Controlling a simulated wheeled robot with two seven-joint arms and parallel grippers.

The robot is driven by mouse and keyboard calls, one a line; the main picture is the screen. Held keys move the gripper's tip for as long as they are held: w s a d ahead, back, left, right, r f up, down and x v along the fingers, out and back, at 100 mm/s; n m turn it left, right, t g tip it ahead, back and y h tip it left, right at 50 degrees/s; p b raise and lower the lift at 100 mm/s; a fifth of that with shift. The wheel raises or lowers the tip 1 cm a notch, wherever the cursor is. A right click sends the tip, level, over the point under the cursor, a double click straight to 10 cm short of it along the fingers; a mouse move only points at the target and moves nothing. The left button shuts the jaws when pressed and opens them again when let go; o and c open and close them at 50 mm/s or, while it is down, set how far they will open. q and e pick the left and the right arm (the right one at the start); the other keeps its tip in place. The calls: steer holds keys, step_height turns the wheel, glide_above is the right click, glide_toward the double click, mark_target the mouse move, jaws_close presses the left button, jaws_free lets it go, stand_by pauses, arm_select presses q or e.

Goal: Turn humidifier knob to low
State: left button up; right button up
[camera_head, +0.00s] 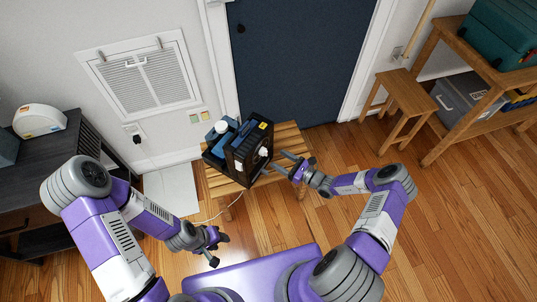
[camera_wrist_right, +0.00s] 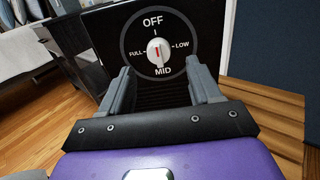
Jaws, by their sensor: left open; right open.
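The black humidifier (camera_head: 238,165) stands on a slatted wooden bench. Its white knob (camera_wrist_right: 158,52) is on a round dial marked OFF at the top, LOW right, MID bottom and FULL left. The knob's red line is vertical, along the OFF–MID direction; I cannot tell for sure which end is the pointer. My right gripper (camera_head: 279,163) is open in front of the dial face. In the right wrist view its fingers (camera_wrist_right: 160,72) are spread to either side, below the knob and apart from it. My left gripper (camera_head: 219,250) is open and empty, low in front of the bench.
The bench (camera_head: 290,138) has bare slats right of the humidifier. A pale cord (camera_head: 222,212) trails toward the floor. A dark cabinet (camera_head: 88,140) stands at left, and a wooden stool (camera_head: 405,92) and workbench at right. The blue door (camera_head: 300,60) is behind. Floor between is clear.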

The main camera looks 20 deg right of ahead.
mark_target(267, 154)
steer(key=b+x, duration=0.1)
steer(key=x, duration=0.5)
steer(key=shift+a, duration=0.15)
steer(key=shift+c, duration=0.3)
steer(key=c, duration=1)
